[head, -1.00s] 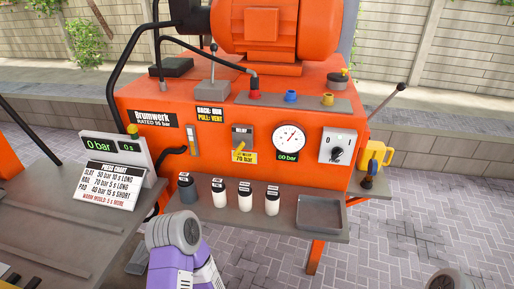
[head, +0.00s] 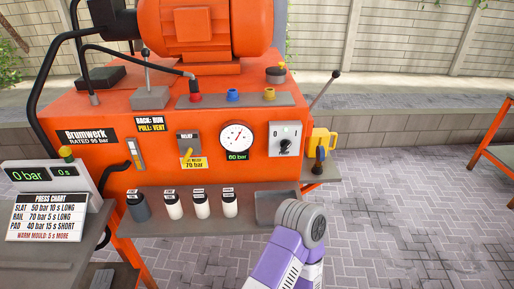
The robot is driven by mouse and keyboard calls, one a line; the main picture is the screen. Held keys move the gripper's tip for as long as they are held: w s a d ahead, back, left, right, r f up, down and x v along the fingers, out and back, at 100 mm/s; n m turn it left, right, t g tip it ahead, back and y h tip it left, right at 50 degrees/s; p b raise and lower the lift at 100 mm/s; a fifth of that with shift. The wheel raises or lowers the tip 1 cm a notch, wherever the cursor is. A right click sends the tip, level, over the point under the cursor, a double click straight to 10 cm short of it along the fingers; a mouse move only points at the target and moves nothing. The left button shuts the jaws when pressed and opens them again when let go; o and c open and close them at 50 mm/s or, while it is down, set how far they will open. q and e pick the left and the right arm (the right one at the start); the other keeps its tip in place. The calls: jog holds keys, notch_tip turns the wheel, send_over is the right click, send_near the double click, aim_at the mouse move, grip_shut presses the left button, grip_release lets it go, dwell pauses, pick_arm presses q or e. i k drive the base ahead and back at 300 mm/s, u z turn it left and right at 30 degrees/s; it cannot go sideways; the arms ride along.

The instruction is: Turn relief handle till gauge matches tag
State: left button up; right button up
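The orange press power unit (head: 110,165) stands ahead of me. On its front, the small yellow relief handle (head: 188,154) sits on a grey plate marked relief. The yellow tag (head: 194,164) just below it reads 70 bar. The round white gauge (head: 236,138) is to the right of the handle, and its green readout (head: 237,156) shows 60 bar. One of my purple and grey arm links rises from the bottom, in front of the shelf's right part. Neither gripper shows, and nothing of mine touches the handle.
Several small bottles (head: 172,206) and a grey tray (head: 277,205) stand on the front shelf. A grey switch box (head: 285,139) is right of the gauge. A press chart (head: 46,217) and a 0 bar display (head: 28,176) are at left. Paving at right is open.

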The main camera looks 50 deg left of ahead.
aim_at(188, 151)
jog(key=z, duration=0.45)
jog(key=k, duration=1.1)
jog(key=u, duration=0.9)
